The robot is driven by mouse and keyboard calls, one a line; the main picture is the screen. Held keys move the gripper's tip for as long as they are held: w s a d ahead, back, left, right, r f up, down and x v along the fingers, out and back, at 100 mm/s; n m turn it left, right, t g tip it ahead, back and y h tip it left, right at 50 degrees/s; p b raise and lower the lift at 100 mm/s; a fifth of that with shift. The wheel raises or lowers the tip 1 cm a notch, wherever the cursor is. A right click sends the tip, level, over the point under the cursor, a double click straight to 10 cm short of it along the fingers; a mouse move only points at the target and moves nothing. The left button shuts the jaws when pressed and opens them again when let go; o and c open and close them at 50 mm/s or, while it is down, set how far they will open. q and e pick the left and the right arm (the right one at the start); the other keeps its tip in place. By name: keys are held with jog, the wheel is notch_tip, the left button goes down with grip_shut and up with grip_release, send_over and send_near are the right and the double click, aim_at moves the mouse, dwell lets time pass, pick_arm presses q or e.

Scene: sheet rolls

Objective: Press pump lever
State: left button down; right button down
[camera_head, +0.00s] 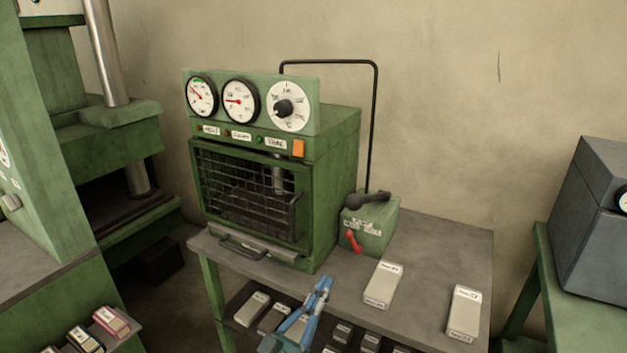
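The pump is a small green box (375,232) with white lettering, on the grey table right of the green press cabinet. A black lever with a dark knob (368,199) lies across its top, close to level. A small red handle (353,241) sticks out of its front. A bent black pipe (375,120) rises behind it and runs over to the cabinet. My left gripper (320,287) is blue and shows at the table's front edge, below and left of the pump, apart from the lever. The gap between its fingertips is unclear. My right gripper is out of view.
The green cabinet (332,165) has dials and a barred door (250,192). Two pale labelled blocks (383,285) (464,313) lie on the table (440,255), right of the gripper. More blocks (252,309) sit on a lower shelf. A large green press (125,113) stands left.

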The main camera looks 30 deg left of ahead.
pick_arm(q)
jog(key=w+r+p, duration=0.1)
jog(key=r+p, duration=0.2)
jog(key=r, duration=0.5)
jog(key=w+r+g+p, duration=0.1)
jog(key=r+p, duration=0.3)
jog(key=r, duration=0.4)
jog(key=shift+w+r, duration=0.35)
jog(key=shift+w, duration=0.2)
jog(key=shift+w+d, duration=0.1)
jog(key=a+p+x, duration=0.1)
jog(key=p+x, duration=0.3)
jog(key=x, duration=0.5)
jog(key=f, duration=0.2)
jog(key=w+f, duration=0.1)
jog(key=f, duration=0.1)
jog(key=shift+d, duration=0.15)
